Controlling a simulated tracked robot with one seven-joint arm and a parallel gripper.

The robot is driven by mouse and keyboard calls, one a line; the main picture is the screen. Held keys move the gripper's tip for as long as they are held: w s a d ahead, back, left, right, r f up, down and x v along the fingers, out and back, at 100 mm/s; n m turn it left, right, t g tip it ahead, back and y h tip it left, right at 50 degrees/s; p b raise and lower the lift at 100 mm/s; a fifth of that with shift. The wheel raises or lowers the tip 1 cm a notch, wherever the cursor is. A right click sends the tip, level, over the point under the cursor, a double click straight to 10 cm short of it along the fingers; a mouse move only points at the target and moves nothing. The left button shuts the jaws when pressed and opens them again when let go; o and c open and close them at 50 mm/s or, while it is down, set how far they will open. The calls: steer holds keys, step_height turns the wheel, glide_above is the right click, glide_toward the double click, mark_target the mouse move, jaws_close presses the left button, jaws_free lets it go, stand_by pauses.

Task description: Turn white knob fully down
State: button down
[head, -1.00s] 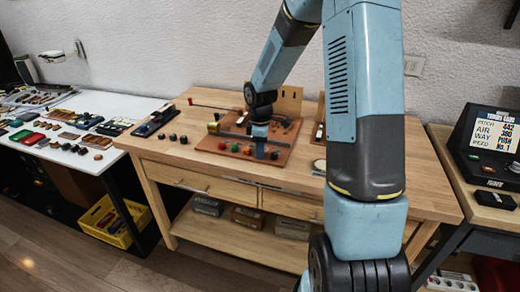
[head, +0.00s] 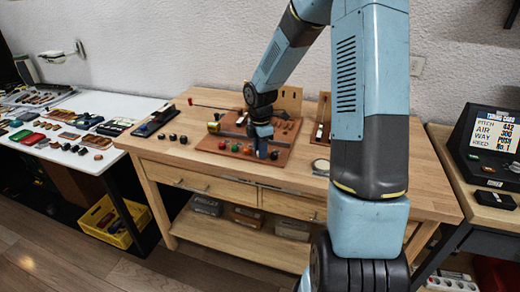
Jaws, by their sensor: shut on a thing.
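A reddish-brown board (head: 212,145) lies on the wooden workbench and carries a row of small coloured knobs along its front, among them a green knob (head: 235,148) and a red knob (head: 248,150). My gripper (head: 262,156) points down at the front of the board, just right of these knobs. It is shut on what appears to be the white knob, but its fingers hide the held thing. I cannot make out the white knob or its angle.
Several dark balls (head: 173,137) and a black block (head: 150,125) lie left of the board. Upright wooden panels (head: 290,100) stand behind it. The bench's right part (head: 430,190) is clear.

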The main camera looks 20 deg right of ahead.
steer(key=shift+w+r, duration=0.1)
steer(key=shift+w, duration=0.1)
steer(key=c, duration=1.2)
jaws_free()
steer(key=shift+o, duration=0.2)
step_height(320, 180, up, 14)
steer(key=shift+f, duration=0.2)
steer(key=s+r+m+t, duration=0.2)
steer(key=s+r+m, duration=0.2)
steer(key=s, duration=0.5)
steer(key=s+r+m+t, duration=0.1)
steer(key=s+r+m, duration=0.3)
steer(key=s+m, duration=0.5)
steer(key=s+r+m+t, duration=0.2)
steer(key=s+r+m, duration=0.3)
steer(key=s, duration=0.5)
steer(key=shift+s+m+t, duration=0.3)
steer(key=shift+m, duration=0.7)
